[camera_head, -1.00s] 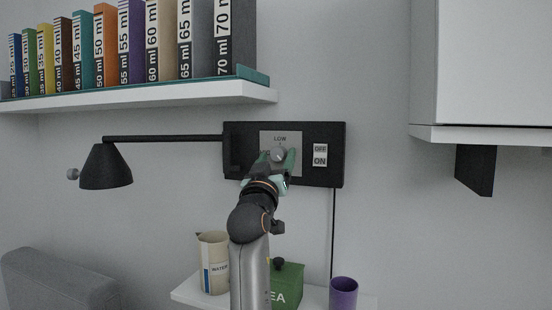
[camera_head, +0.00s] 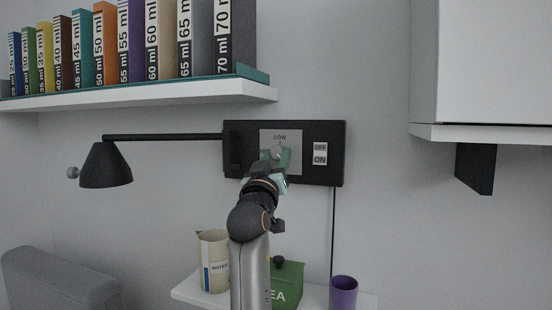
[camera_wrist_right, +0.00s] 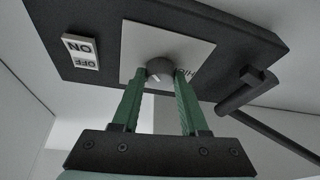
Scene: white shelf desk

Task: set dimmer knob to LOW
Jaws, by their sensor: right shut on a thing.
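The dimmer knob (camera_head: 279,152) is a small round grey knob on a light plate (camera_head: 292,139) of the black wall panel. LOW is printed above it in the head view; a label left of it is partly hidden. In the right wrist view, which shows the panel upside down, the knob (camera_wrist_right: 160,68) has a pale mark pointing toward the picture's bottom, and "HI" shows to its right. My right gripper (camera_head: 277,157) is shut on the knob, with its green fingers (camera_wrist_right: 160,84) on either side. My left gripper is not in view.
An OFF/ON switch (camera_head: 320,154) sits right of the plate. A black lamp (camera_head: 106,167) on an arm extends left. A book shelf (camera_head: 150,96) hangs above.

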